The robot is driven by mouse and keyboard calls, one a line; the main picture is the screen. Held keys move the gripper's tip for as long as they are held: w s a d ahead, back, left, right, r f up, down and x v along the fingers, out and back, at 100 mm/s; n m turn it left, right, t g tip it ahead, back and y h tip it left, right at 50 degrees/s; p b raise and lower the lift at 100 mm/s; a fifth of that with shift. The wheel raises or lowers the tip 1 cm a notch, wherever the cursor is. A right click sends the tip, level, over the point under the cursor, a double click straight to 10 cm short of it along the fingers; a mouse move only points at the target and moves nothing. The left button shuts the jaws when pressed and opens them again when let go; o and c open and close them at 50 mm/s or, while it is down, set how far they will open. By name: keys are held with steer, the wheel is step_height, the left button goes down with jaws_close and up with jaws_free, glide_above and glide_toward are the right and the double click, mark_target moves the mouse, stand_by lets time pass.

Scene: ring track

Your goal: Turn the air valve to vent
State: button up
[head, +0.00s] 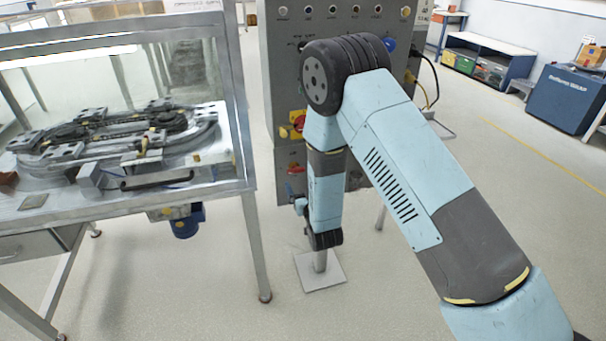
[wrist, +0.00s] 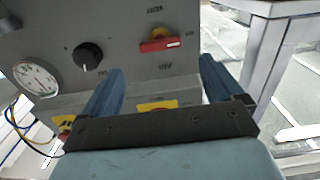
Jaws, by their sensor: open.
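A red valve handle (wrist: 158,44) with an orange part above it lies about level across its mount on the grey panel in the wrist view. Small labels are around it, too blurred to read. I take it for the air valve; it also shows as a small red patch in the head view (head: 294,168), partly hidden by my arm. My gripper (wrist: 162,66) is open and empty. Its two blue fingers point toward the panel, and the handle shows between and beyond their tips, apart from them. In the head view my arm covers most of the gripper.
The grey panel (head: 283,70) also has a black knob (wrist: 88,56), a round gauge (wrist: 36,78) and a red-and-yellow switch (head: 297,121). A glazed metal bench (head: 249,150) stands left of the panel. Cables hang at the panel's right.

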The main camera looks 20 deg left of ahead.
mark_target(297, 171)
steer(key=x, duration=0.8)
steer(key=shift+d, duration=0.1)
